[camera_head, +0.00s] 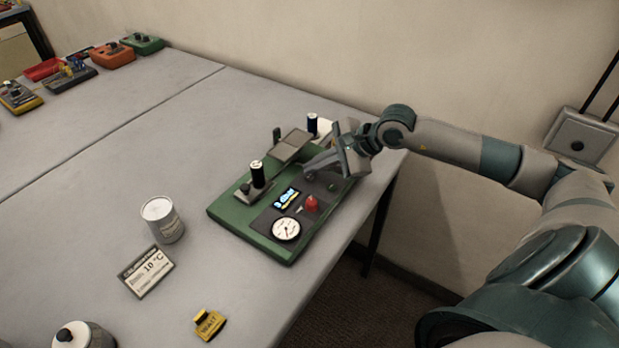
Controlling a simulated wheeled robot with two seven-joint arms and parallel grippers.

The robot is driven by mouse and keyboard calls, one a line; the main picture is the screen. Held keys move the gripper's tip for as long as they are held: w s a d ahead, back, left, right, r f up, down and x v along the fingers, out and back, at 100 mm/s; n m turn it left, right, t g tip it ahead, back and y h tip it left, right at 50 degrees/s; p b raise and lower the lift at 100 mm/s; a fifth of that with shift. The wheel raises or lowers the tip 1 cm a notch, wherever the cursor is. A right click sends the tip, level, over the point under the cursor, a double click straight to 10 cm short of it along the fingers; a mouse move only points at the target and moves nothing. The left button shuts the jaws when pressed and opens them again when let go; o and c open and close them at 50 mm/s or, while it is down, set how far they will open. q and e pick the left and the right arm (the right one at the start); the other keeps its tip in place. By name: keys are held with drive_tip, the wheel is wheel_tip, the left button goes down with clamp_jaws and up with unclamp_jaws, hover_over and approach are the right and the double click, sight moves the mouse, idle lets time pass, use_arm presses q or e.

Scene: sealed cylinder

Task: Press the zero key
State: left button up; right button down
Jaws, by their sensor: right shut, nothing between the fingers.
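A green-based instrument (227,213) lies on the grey table near its right edge. Its dark panel carries a small lit display (286,198), a red knob or button (311,204), a small green button (331,187) and a round white dial (286,229). No zero label is readable, so I cannot tell which control is the zero key. My right gripper (309,172) is shut and empty, over the back right part of the instrument, and hides part of it. I cannot tell whether it touches anything. My left gripper is not in view.
A white can (162,220), a "10 °C" card (147,271), a yellow "WAIT" tag (210,323) and a white-topped jar (80,336) stand left and in front. Several devices and a red tray (43,69) sit far left. The wall is close behind; the middle table is clear.

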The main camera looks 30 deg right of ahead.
drive_tip(key=shift+f+b, duration=0.45)
drive_tip(key=shift+b, duration=0.2)
idle(1.1)
drive_tip(key=shift+r, duration=0.1)
idle(0.3)
drive_tip(key=shift+r, duration=0.7)
drive_tip(key=shift+r+p, duration=0.75)
drive_tip(key=shift+r, duration=1.75)
